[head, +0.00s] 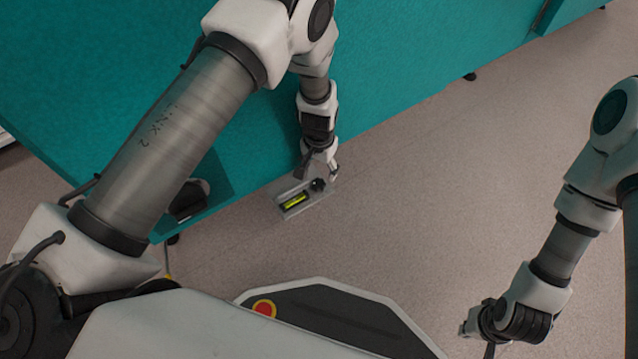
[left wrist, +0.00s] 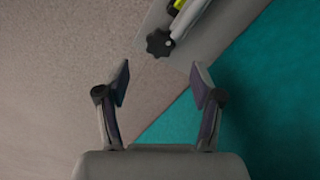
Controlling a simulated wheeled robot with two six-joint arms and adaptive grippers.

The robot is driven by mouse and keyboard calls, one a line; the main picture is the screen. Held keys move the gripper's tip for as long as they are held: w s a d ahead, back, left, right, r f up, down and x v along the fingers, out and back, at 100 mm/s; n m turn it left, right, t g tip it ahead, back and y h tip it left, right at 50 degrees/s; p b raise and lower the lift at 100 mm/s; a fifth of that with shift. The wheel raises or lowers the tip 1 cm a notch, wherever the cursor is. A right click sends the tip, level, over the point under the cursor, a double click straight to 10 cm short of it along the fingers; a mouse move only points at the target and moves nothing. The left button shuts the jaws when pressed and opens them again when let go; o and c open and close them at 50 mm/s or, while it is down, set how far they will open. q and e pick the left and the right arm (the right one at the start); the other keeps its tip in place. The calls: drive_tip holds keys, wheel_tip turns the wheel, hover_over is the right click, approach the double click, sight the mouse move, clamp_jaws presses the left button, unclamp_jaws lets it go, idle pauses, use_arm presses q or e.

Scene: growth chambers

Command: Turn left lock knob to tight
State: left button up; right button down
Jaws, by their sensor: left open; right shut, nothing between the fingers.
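The black lobed lock knob (left wrist: 160,43) sits on a grey metal bracket (left wrist: 222,25) in the left wrist view. It has a small pale spot on its face. In the head view the knob (head: 318,185) shows at the right part of the bracket, beside a yellow-green level vial (head: 295,201). My left gripper (left wrist: 160,82) is open and empty, its fingers pointing toward the knob, which lies beyond the fingertips and roughly centred between them. In the head view this gripper (head: 334,172) is close to the knob. My right gripper (head: 475,330) is shut and empty, low at the right, far from the bracket.
The bracket juts from the edge of a large teal cabinet (head: 400,65). Speckled floor (head: 430,180) lies open between the cabinet and my right arm. A black-grey panel with a red button (head: 264,309) shows at the bottom of the head view.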

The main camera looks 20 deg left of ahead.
sight(319, 182)
use_arm(q)
wheel_tip(319, 182, down, 6)
drive_tip(key=b, duration=0.3)
drive_tip(key=shift+r, duration=0.2)
drive_tip(key=c, duration=1.1)
drive_tip(key=shift+c, duration=0.2)
drive_tip(key=shift+p, duration=0.3)
